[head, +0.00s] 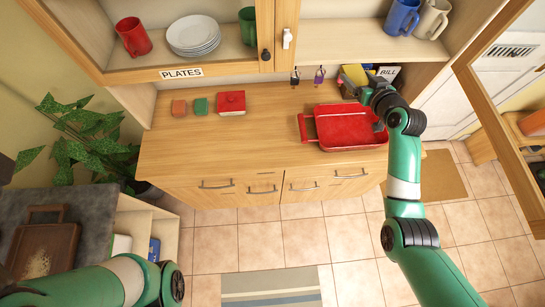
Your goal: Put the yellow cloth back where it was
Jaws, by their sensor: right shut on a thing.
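My right arm reaches up to the back right of the wooden counter. Its gripper (361,88) is shut, beside and above the far right corner of the red tray. A small patch of yellow, which looks like the yellow cloth (355,74), shows right at the gripper. The wrist and the clutter behind it hide much of the cloth and the fingertips. My left arm shows at the lower left, and its gripper is out of view.
The red tray (345,130) lies on the wooden counter (240,145). A red lidded box (231,102), a green block (201,106) and an orange block (179,107) stand further left. A box marked BILL (388,73) stands at the back right. Shelves overhang the counter's back.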

